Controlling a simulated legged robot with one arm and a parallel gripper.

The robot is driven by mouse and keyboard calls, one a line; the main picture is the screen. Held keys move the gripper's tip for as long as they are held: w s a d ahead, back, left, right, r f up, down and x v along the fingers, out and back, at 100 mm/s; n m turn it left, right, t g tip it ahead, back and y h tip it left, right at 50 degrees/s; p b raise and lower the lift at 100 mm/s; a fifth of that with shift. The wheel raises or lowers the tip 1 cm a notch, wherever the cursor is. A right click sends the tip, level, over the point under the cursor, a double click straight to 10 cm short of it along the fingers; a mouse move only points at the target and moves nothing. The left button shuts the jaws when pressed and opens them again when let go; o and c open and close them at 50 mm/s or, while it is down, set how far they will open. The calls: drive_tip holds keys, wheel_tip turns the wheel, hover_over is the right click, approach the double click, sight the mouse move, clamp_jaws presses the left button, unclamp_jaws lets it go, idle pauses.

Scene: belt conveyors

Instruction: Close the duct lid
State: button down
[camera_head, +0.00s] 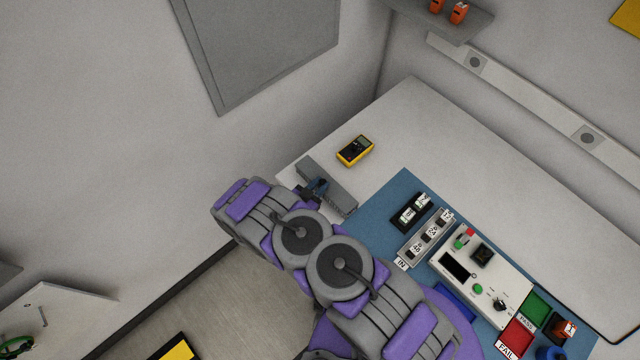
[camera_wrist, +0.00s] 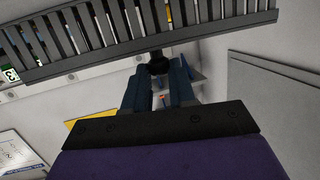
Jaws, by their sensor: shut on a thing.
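The grey duct (camera_head: 341,192) lies along the left edge of the white table, beside the blue mat. In the wrist view its slotted side (camera_wrist: 90,38) crosses the top of the picture, with a solid grey strip along its lower edge. My gripper (camera_head: 318,187) is at the duct's near side and covers part of it. In the wrist view my gripper's two blue fingers (camera_wrist: 159,76) are shut on a dark round knob (camera_wrist: 157,62) next to the grey strip. I cannot tell which part is the lid or how far it stands open.
A yellow multimeter (camera_head: 355,150) lies just behind the duct. On the blue mat (camera_head: 385,202) to the right are a black switch block (camera_head: 411,213), a terminal block (camera_head: 426,239) and a white control box (camera_head: 480,279). The table's back area is clear.

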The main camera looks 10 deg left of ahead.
drive_tip(key=shift+s+a+f, duration=0.15)
drive_tip(key=shift+f, duration=0.1)
drive_tip(key=c, duration=1.3)
unclamp_jaws()
drive_tip(key=shift+c, duration=0.2)
drive_tip(key=o, duration=0.4)
drive_tip(key=shift+a, duration=0.2)
drive_tip(key=shift+d, duration=0.1)
drive_tip(key=shift+r, duration=0.1)
drive_tip(key=shift+s, duration=0.15)
drive_tip(key=v, duration=1.7)
drive_tip(key=shift+a+f+b, duration=0.2)
drive_tip(key=shift+f+b, duration=0.05)
drive_tip(key=shift+b, duration=0.1)
